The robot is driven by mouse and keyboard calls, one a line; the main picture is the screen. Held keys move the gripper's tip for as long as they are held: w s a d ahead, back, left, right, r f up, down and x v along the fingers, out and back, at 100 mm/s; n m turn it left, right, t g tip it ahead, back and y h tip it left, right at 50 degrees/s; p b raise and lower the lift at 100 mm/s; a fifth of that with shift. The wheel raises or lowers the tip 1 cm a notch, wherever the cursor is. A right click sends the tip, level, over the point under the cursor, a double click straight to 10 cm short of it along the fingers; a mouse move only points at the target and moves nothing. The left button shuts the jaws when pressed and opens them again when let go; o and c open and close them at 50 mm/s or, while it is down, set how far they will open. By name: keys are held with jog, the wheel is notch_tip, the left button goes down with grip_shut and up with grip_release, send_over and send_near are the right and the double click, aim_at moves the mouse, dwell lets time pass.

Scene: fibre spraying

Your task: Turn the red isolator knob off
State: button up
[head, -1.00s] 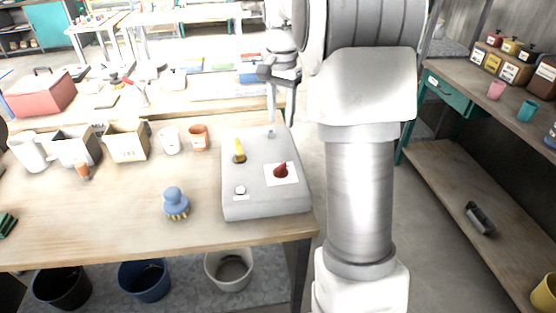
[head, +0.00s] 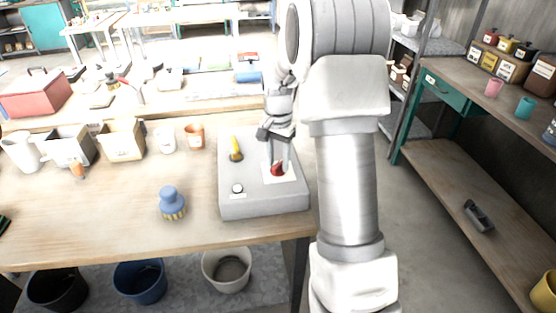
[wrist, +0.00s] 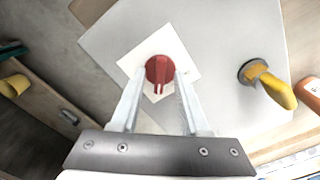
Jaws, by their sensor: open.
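The red isolator knob (head: 277,169) sits on a white square plate (head: 292,174) on the sloped top of a grey control box (head: 262,208). In the wrist view the knob (wrist: 160,70) is a round red dial with a raised grip bar and a slot toward the lower side. In the wrist view my gripper (wrist: 160,74) is open, with one finger on each side of the knob. I cannot tell whether the fingers touch it.
A yellow lever (head: 236,149) and a small white button (head: 237,188) are on the same box; the lever (wrist: 268,84) also shows in the wrist view. A blue-topped brush (head: 172,203) stands left of the box. An orange cup (head: 195,136) is behind it.

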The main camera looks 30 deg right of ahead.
jog(key=shift+c, duration=0.2)
grip_shut()
dwell(0.3)
jog(key=n, duration=0.3)
jog(key=shift+r+n+p, duration=0.1)
jog(key=shift+n+p, duration=0.2)
jog(key=shift+p, duration=0.1)
jog(key=n, duration=0.4)
jog(key=shift+n+p, duration=0.3)
jog(key=shift+p, duration=0.1)
jog(key=n, duration=0.4)
jog(key=shift+p, duration=0.4)
jog(key=shift+n+p, duration=0.3)
jog(key=shift+n, duration=1.5)
